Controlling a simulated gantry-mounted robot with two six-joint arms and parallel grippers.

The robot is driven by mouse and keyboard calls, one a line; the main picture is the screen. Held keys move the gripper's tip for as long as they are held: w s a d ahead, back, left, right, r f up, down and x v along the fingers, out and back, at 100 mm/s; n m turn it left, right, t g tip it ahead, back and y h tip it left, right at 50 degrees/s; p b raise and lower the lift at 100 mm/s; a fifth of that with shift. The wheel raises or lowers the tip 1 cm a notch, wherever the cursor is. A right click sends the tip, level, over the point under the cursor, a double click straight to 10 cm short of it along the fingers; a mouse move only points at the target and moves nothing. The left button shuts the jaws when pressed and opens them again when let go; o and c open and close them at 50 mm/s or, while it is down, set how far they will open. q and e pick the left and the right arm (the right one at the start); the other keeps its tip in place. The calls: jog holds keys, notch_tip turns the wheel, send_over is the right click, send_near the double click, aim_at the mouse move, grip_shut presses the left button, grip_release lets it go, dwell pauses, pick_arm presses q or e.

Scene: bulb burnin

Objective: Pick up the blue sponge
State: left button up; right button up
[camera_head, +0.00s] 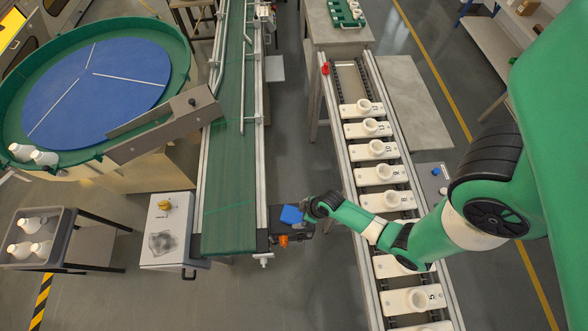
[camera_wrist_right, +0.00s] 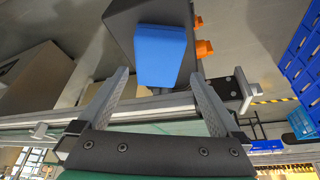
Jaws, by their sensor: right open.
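The blue sponge (camera_head: 291,214) lies on a dark box (camera_head: 300,226) at the near end of the green conveyor. My right gripper (camera_head: 312,208) reaches in from the right, close beside the sponge. In the right wrist view the sponge (camera_wrist_right: 161,54) is a blue block on the dark box, ahead of my right gripper (camera_wrist_right: 158,76). Its two fingers are spread apart, one to each side of the sponge's lower end in the picture. Whether a finger touches the sponge I cannot tell. My left gripper is not in view.
The green conveyor (camera_head: 232,150) runs left of the sponge. Right of it a rail line carries several white numbered holders (camera_head: 376,149). A grey control box (camera_head: 168,232) stands at the left. Orange parts (camera_wrist_right: 203,48) stick out beside the dark box. Floor between the two lines is free.

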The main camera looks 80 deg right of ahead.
aim_at(294, 215)
jog(key=b+x, duration=0.2)
jog(key=x, duration=0.3)
jog(key=shift+w+d+f+b, duration=0.15)
jog(key=shift+w+f+b, duration=0.1)
jog(key=shift+w+b, duration=0.05)
jog(key=shift+f, duration=0.2)
jog(key=c, duration=1.2)
jog(key=shift+r, duration=0.45)
notch_tip(294, 215, up, 3)
jog(key=shift+f+p, duration=0.1)
jog(key=shift+p, duration=0.95)
jog(key=s+a+r+p, duration=0.1)
jog(key=s+a+r, duration=0.1)
jog(key=s+r, duration=0.1)
jog(key=s+a+r+p, duration=0.2)
jog(key=s+r, duration=0.1)
jog(key=s, duration=0.2)
jog(key=s+a+r+p, duration=0.1)
jog(key=s+a+r, duration=0.2)
jog(key=s, duration=0.1)
jog(key=shift+s+r+p, duration=0.1)
jog(key=shift+r+p, duration=0.3)
